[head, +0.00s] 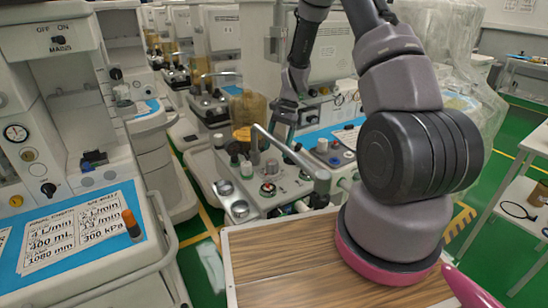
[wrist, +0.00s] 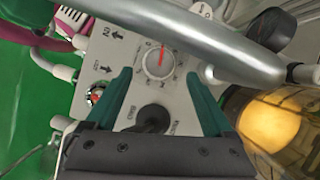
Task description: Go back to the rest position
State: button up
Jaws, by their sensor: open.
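My gripper (wrist: 158,74) shows in the wrist view with its two green fingers apart and nothing held between them. A white dial with a red mark (wrist: 158,60) and a black knob (wrist: 152,117) on a grey panel show between and beyond the fingers. I cannot tell whether the fingers touch the panel. In the head view my arm rises at the right, passes out of the top of the picture and comes down over the middle cart, where the gripper (head: 284,112) is small and dark.
A thick metal rail (wrist: 185,38) crosses close to the fingertips, with an amber canister (wrist: 275,135) at the right. The middle cart (head: 262,208) has a raised handle. Another cart (head: 85,225) stands left, a white shelf trolley (head: 490,235) right. Green floor shows between them.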

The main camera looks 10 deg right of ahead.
jog(key=shift+w+d+r, duration=0.1)
jog(key=shift+d+r, duration=0.1)
jog(key=shift+r, duration=0.3)
